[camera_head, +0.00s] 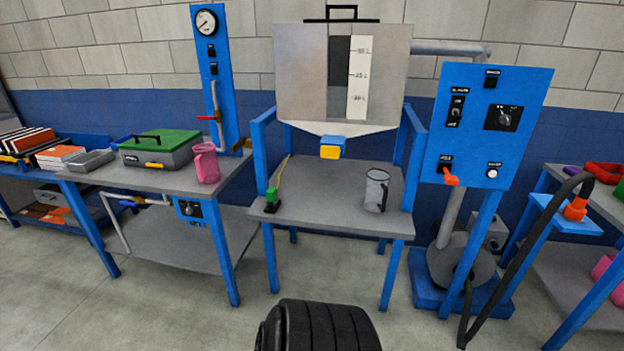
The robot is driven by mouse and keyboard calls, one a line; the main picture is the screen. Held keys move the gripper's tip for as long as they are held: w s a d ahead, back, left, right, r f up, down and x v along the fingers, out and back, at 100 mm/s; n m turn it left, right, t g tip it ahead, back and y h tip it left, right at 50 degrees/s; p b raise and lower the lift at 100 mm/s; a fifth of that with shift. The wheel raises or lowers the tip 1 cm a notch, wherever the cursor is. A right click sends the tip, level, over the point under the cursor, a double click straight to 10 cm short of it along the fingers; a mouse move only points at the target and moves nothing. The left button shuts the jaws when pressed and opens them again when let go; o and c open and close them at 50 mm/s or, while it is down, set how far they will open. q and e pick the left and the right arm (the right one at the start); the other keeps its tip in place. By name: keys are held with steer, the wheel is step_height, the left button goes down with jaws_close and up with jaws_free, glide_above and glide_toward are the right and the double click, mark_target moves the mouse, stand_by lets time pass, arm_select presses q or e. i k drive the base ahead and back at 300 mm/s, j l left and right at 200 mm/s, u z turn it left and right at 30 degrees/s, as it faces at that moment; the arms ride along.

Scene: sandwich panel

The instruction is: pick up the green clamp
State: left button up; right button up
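The green clamp (272,199) sits at the front left corner of the grey middle table (315,211). It is small and upright, with a dark base at the table edge, and a thin yellow strip rises behind it. A black ribbed cylindrical part (318,328) shows at the bottom centre, in front of the table and apart from the clamp; I cannot tell which part it is. Neither of my grippers can be made out in this view.
A clear jug (376,190) stands on the right of the middle table, under a hopper (343,75) with a yellow-and-blue outlet. A pink jug (205,162) stands on the left table. A blue control panel (487,125) rises at right.

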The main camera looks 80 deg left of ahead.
mark_target(272, 193)
steer(key=u, duration=3.05)
steer(key=i+l, duration=0.05)
